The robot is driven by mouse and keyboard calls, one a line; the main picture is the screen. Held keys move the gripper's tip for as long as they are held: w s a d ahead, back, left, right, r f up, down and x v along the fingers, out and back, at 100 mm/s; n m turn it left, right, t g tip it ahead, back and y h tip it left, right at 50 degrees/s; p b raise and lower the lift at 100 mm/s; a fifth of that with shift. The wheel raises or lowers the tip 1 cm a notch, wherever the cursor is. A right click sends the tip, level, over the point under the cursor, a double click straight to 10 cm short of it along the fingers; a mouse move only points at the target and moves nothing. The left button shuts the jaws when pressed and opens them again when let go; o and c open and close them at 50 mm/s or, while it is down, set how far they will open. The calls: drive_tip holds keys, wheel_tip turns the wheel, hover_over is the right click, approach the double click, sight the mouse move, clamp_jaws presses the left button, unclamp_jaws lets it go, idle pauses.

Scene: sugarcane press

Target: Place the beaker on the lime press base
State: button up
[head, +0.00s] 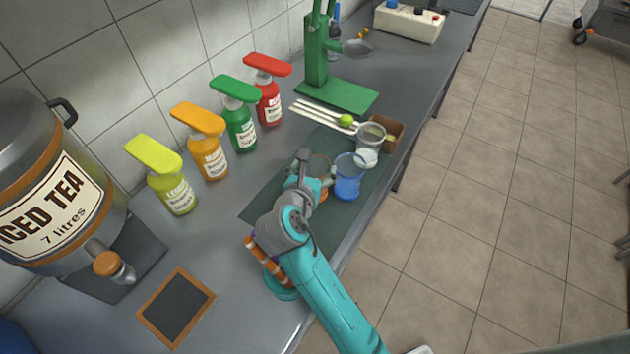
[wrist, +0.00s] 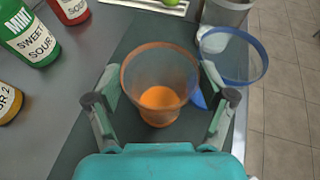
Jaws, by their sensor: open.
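A clear beaker with an orange rim and orange liquid (wrist: 160,82) stands upright on the dark mat, in the middle of the wrist view. In the head view it (head: 319,166) is partly hidden by my gripper (head: 312,174). My gripper is open, with one finger on each side of this beaker in the wrist view (wrist: 160,92); I cannot tell whether they touch it. A second beaker with blue liquid (head: 347,180) stands just right of it. The green lime press (head: 316,50) has a flat green base (head: 340,95) farther back on the counter, with nothing on it.
A metal cup (head: 369,142) and a brown box (head: 391,130) stand behind the blue beaker. A lime (head: 346,120) lies by white sticks between mat and press. Several pump bottles (head: 207,150) line the wall side. The iced tea dispenser (head: 55,190) is at left.

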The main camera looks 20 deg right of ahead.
drive_tip(key=shift+r, duration=0.1)
drive_tip(key=c, duration=1)
